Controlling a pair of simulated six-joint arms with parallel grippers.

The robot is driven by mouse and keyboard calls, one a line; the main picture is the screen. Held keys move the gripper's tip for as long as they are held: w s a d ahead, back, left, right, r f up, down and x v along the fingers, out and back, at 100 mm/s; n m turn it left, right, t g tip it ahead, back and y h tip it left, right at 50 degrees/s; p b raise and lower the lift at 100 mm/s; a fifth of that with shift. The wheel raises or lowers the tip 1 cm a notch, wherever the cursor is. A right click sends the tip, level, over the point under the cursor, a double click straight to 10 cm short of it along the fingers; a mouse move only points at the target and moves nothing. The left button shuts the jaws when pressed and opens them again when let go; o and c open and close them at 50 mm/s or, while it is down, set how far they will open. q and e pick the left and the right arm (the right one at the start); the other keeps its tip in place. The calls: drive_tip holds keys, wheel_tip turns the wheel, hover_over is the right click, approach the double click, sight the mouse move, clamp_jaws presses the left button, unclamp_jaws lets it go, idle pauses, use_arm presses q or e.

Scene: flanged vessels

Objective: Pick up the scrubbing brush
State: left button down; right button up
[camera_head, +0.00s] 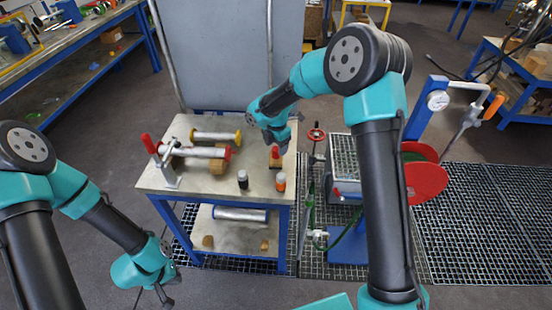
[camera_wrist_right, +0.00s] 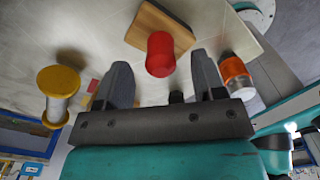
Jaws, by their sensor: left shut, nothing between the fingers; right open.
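The scrubbing brush looks to be the wooden block with a rounded red knob (camera_head: 276,153) near the right edge of the table top. In the right wrist view its red knob (camera_wrist_right: 160,55) stands between and just beyond the fingertips, with the wooden block (camera_wrist_right: 158,25) behind it. My right gripper (camera_head: 279,134) is open above the brush; its fingers (camera_wrist_right: 162,78) hold nothing, and contact with the knob cannot be told. My left gripper (camera_head: 160,296) is shut and empty, low in front of the table's left side.
An orange-banded bottle (camera_head: 281,182) stands close to the brush, with a black bottle (camera_head: 243,179) left of it. A yellow-flanged tube (camera_head: 215,136) and a red-ended vessel (camera_head: 195,151) occupy the table's left. A valve rig with a red handwheel (camera_head: 317,134) stands right of the table.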

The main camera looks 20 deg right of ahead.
wheel_tip(320, 180, down, 3)
drive_tip(key=shift+f, duration=0.2)
idle(0.4)
drive_tip(key=c, duration=1.1)
drive_tip(key=shift+r, duration=0.1)
wheel_tip(320, 180, up, 10)
drive_tip(key=shift+f, duration=0.1)
idle(0.3)
